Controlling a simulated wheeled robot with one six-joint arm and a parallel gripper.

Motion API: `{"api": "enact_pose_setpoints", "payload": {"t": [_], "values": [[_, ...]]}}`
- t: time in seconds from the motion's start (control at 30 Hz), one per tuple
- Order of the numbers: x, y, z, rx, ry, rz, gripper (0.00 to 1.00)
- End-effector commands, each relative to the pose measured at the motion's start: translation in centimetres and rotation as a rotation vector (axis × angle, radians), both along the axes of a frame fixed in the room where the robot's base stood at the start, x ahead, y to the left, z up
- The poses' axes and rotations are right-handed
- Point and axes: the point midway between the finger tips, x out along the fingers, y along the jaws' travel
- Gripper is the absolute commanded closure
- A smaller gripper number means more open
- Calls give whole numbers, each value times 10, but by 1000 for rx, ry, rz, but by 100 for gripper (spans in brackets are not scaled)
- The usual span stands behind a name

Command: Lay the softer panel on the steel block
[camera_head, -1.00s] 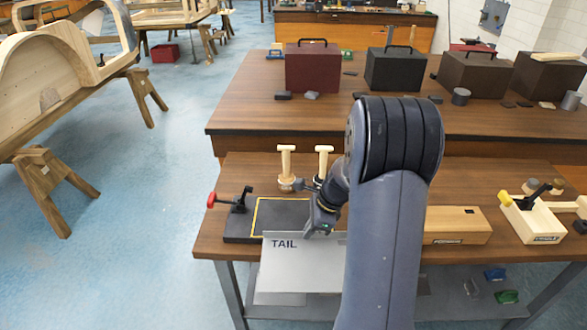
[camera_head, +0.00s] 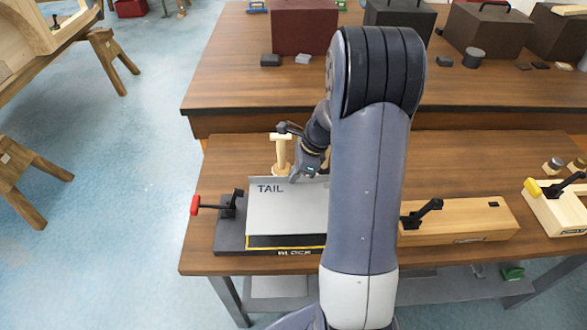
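A light grey panel marked TAIL (camera_head: 285,212) is over the dark steel block (camera_head: 232,240), whose front lettering and yellow outline show along the near edge. The panel covers most of the outlined area; I cannot tell whether it rests flat on the block or is slightly above it. My gripper (camera_head: 299,178) is at the panel's far edge and appears shut on it. My arm hides the panel's right side and the block's right end. A red-handled clamp (camera_head: 210,205) is at the block's left end.
A wooden mallet-like tool (camera_head: 281,152) stands behind the block. A wooden block with a black clamp (camera_head: 470,221) lies to the right. A pale sheet (camera_head: 279,287) is on the lower shelf. The back bench (camera_head: 240,90) holds dark boxes.

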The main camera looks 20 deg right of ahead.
Motion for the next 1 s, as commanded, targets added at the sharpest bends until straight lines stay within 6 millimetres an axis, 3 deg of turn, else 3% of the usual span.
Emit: {"api": "enact_pose_setpoints", "payload": {"t": [0.6, 1.0], "values": [[0, 0, -54, 1, 1, -1, 100], [0, 0, -59, 0, 0, 0, 100]]}}
